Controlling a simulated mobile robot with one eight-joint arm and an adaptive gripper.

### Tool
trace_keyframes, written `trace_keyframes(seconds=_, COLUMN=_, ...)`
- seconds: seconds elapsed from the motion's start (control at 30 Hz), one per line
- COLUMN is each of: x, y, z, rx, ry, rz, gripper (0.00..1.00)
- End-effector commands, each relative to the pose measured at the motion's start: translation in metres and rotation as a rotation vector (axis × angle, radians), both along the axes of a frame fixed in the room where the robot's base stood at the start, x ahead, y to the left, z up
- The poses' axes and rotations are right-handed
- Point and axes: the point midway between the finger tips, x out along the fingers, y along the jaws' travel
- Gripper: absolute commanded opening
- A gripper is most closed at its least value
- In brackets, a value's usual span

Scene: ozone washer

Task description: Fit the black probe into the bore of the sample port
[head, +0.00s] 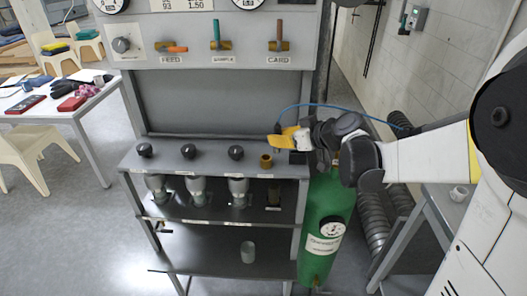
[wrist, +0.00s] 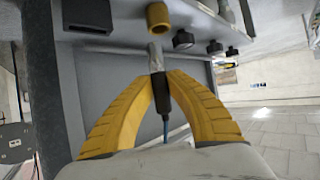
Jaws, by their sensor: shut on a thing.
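The black probe (wrist: 162,98) shows in the wrist view between my fingers. It has a silver metal tip and a blue cable at its rear. My gripper (wrist: 160,84) is shut on its black body; the yellow fingers also show in the head view (head: 286,140), above the right end of the grey shelf. The sample port looks to be the brass-coloured ring (wrist: 158,19) with a dark bore. It also stands on the shelf in the head view (head: 266,161). In the wrist view the probe tip points toward the ring with a small visible gap. The probe is mostly hidden in the head view.
Several black knobs (head: 188,151) line the shelf (head: 215,170) left of the ring. A dark square block (head: 297,158) sits right of it. The upright panel (head: 228,95) with levers stands behind. A green cylinder (head: 326,210) stands at the right, under my arm.

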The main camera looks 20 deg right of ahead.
Motion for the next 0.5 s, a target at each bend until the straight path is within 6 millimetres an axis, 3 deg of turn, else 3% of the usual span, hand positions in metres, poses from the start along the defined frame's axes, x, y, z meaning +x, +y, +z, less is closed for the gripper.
trace_keyframes(seconds=0.03, x=0.008, y=0.009, z=-0.01, rx=-0.001, ry=0.0, rz=0.005, gripper=0.0)
trace_keyframes(seconds=0.2, x=0.025, y=0.025, z=-0.023, rx=0.0, ry=0.0, rz=0.001, gripper=0.0)
trace_keyframes(seconds=0.37, x=0.029, y=0.028, z=-0.03, rx=0.0, ry=0.0, rz=-0.001, gripper=0.0)
trace_keyframes(seconds=0.5, x=0.029, y=0.028, z=-0.051, rx=0.0, ry=0.0, rz=-0.001, gripper=0.0)
